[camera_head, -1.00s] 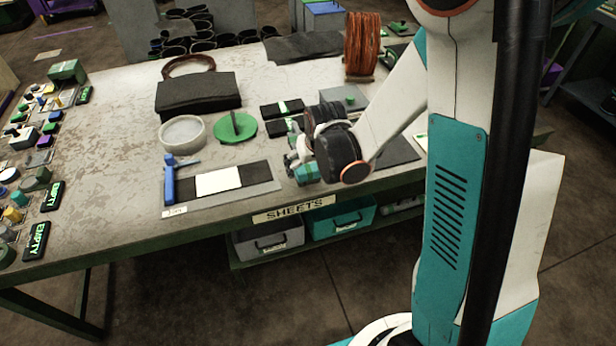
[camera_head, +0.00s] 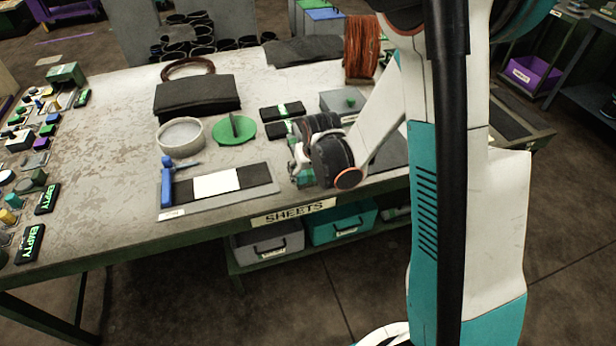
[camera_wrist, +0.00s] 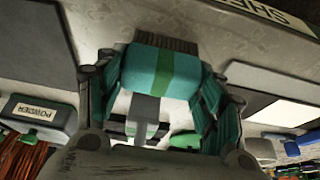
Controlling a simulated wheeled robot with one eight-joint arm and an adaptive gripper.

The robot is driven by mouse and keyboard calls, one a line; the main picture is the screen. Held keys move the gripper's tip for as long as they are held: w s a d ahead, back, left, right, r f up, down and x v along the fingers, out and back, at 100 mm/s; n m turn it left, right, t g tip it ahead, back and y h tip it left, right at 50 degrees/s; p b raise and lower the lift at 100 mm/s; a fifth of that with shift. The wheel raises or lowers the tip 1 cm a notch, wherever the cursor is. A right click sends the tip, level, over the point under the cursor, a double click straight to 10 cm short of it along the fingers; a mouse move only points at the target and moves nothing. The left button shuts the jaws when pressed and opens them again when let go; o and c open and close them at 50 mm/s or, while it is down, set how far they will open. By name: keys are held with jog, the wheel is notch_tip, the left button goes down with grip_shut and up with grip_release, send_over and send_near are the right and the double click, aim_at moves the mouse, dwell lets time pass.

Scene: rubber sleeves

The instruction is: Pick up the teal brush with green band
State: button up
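The teal brush with a green band (camera_wrist: 162,70) is large in the wrist view, with dark bristles at its top side and a grey handle stub below. My gripper (camera_wrist: 160,85) has its teal-padded fingers on both sides of the brush and appears shut on it. In the head view my gripper (camera_head: 300,170) is low over the table's front edge, right of the sheet tray. A bit of the brush (camera_head: 304,178) shows there, mostly hidden by my wrist. Any gap between brush and tabletop cannot be judged.
A tray with black and white sheets (camera_head: 262,187) and a blue tool (camera_head: 168,185) lie left of my gripper. A white round dish (camera_head: 181,138), a green disc (camera_head: 233,131) and a grey box (camera_head: 338,103) stand behind. Bare tabletop (camera_head: 110,120) lies further left.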

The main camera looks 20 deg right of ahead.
jog(key=shift+r, duration=0.1)
notch_tip(320, 180, up, 20)
jog(key=p, duration=0.7)
jog(key=o, duration=0.5)
jog(key=c, duration=0.3)
